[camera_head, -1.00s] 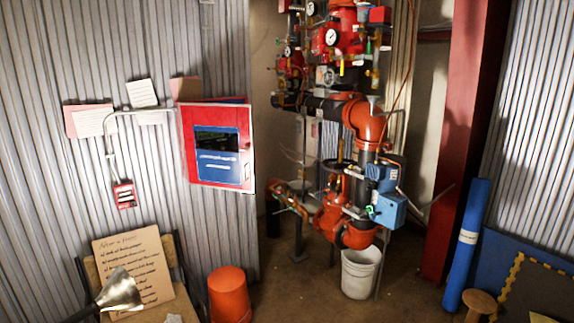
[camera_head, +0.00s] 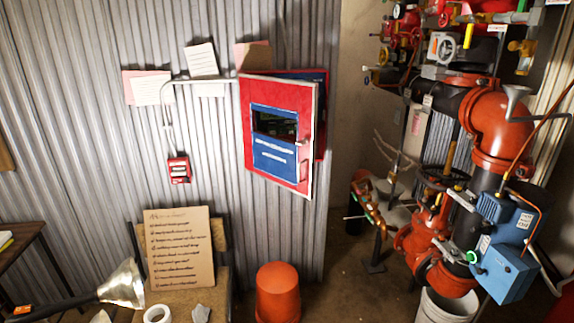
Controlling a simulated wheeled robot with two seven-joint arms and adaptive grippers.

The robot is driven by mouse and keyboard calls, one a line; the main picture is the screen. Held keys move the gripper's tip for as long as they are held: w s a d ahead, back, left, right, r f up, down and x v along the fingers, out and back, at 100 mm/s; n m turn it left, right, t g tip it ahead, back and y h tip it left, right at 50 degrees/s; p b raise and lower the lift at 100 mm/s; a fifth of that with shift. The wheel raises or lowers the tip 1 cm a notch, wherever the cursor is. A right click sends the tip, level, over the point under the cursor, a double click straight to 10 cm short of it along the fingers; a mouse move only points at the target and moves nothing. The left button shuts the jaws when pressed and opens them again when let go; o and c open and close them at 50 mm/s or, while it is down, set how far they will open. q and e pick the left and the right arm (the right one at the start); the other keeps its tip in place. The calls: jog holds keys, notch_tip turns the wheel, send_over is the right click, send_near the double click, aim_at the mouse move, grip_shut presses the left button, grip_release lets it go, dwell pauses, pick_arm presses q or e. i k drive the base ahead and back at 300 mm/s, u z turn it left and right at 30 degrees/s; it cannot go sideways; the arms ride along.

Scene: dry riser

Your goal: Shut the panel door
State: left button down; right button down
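A small handle (camera_head: 303,143) is at the door's right side. Neither of my grippers is in view.
Red and blue pipework (camera_head: 480,190) stands at the right. A chair with a handwritten board (camera_head: 180,248) and a flashlight (camera_head: 122,285) are at the lower left. A red alarm box (camera_head: 179,170) is on the wall.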

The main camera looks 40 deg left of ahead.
aim_at(289, 166)
jog(key=u, duration=0.75)
jog(key=i, duration=0.85)
jog(key=u, duration=0.95)
